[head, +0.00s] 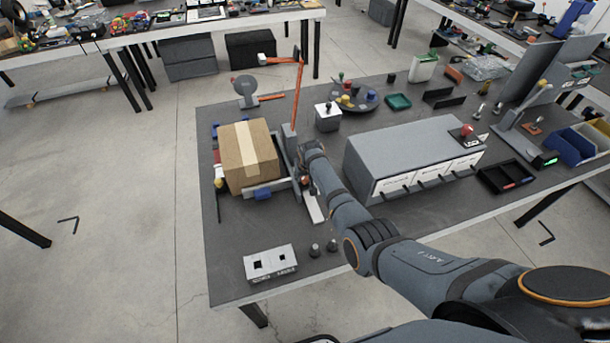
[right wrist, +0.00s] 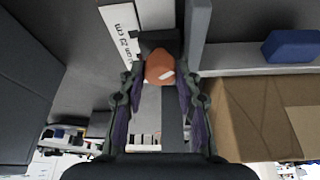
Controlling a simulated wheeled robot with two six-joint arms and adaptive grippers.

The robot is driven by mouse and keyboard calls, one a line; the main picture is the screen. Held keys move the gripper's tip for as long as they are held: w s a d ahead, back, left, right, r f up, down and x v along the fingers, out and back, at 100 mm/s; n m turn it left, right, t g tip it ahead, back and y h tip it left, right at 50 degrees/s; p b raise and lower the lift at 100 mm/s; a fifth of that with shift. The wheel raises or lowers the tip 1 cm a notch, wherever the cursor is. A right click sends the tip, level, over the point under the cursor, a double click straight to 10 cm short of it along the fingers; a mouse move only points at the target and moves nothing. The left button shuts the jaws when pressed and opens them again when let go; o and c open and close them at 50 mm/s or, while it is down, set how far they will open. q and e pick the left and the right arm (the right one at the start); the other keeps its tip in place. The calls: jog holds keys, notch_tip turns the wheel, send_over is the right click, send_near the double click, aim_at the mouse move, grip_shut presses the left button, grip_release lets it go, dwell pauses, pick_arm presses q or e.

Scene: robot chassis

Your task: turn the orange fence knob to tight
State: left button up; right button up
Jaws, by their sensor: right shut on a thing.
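The orange fence knob (right wrist: 160,66) sits between the two fingertips of my right gripper (right wrist: 163,78) in the right wrist view. The gripper is shut on it, with a fingertip at each side. A small pale mark shows on the knob. In the head view my right gripper (head: 305,180) reaches down beside the cardboard box, and its hand largely hides the knob. A white printed plate (right wrist: 122,28) lies by the knob; its lettering is too small to read surely. My left gripper is not in view.
The cardboard box (head: 248,155) stands in a grey fixture left of the gripper. A blue block (head: 263,194) lies at its front. A grey drawer cabinet (head: 410,150) stands to the right.

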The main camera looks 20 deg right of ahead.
jog(key=shift+w+r, duration=0.15)
jog(key=shift+r, duration=0.05)
dwell(0.3)
jog(key=o, duration=1.1)
jog(key=shift+w+f, duration=0.15)
jog(key=shift+o, duration=0.2)
jog(key=shift+s, duration=0.2)
